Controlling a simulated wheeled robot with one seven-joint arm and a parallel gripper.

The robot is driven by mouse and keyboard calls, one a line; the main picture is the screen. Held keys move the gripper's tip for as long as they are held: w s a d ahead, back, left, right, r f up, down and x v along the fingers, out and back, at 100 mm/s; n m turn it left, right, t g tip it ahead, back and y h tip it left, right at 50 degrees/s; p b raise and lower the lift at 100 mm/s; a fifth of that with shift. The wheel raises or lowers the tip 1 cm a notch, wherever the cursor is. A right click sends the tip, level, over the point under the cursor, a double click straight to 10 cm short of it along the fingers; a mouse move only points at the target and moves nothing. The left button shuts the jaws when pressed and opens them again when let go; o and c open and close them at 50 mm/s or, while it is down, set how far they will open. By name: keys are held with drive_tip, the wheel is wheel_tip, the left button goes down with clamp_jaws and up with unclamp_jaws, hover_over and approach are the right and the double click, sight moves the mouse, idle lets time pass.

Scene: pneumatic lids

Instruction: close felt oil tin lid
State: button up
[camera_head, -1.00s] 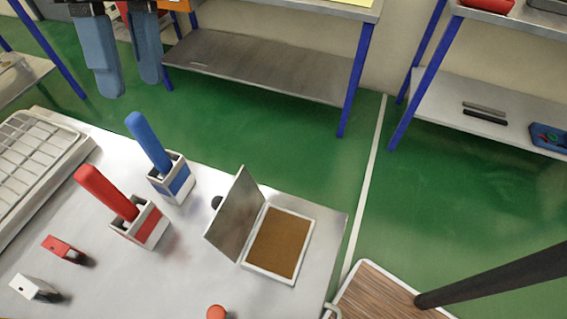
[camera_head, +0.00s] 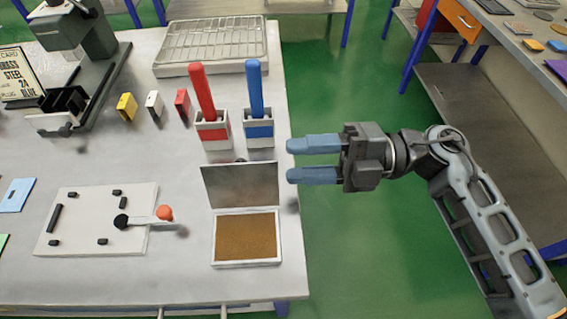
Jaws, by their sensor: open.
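The felt oil tin (camera_head: 218,262) stands near the right edge of the table, with a brown felt pad (camera_head: 247,237) inside. Its grey metal lid (camera_head: 240,186) is open, raised at the tin's back edge. My gripper (camera_head: 290,160) is to the right of the lid, just past the table edge. Its two blue fingers point left, are spread apart and hold nothing. In the picture a gap shows between the fingertips and the lid.
Behind the lid stand a red-handled holder (camera_head: 212,132) and a blue-handled holder (camera_head: 259,130). Left of the tin is a white plate (camera_head: 85,220) with a lever ending in an orange knob (camera_head: 165,213). A wire rack tray (camera_head: 210,70) lies at the back.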

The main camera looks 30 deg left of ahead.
sight(258, 164)
drive_tip(key=shift+p+x, duration=0.85)
drive_tip(key=shift+x, duration=2.6)
clamp_jaws()
